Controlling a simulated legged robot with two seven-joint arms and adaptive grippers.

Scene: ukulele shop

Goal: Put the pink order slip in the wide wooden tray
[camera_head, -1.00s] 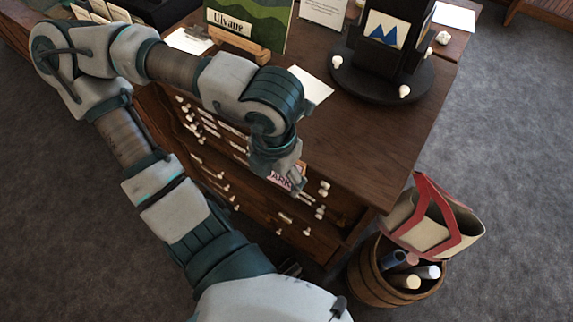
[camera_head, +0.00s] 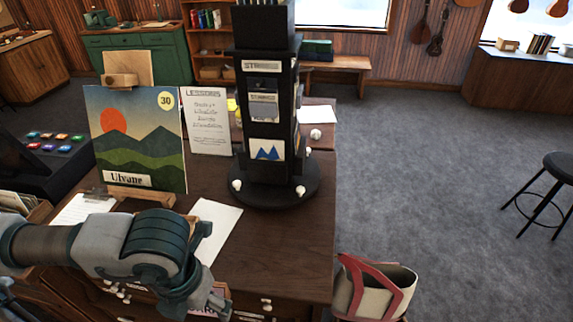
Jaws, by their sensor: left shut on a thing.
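My left gripper (camera_head: 206,299) is at the front of the wooden drawer cabinet, just below the near edge of its top. It is shut on a pink slip (camera_head: 209,312) with dark letters, of which only a small part shows low in the picture. The fingers and the frame's bottom edge hide the rest. A wooden holder with upright cards (camera_head: 18,203) stands at the left edge, partly behind my left arm. I cannot tell whether it is the wide wooden tray. My right gripper is not in view.
On the cabinet top (camera_head: 290,250) stand a painted Ulvane board (camera_head: 136,140), a lessons sign (camera_head: 208,120), a black display tower (camera_head: 268,110) and a white sheet (camera_head: 214,228). A red-and-cream bag (camera_head: 372,290) is at the right. Grey floor (camera_head: 430,180) beyond is open.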

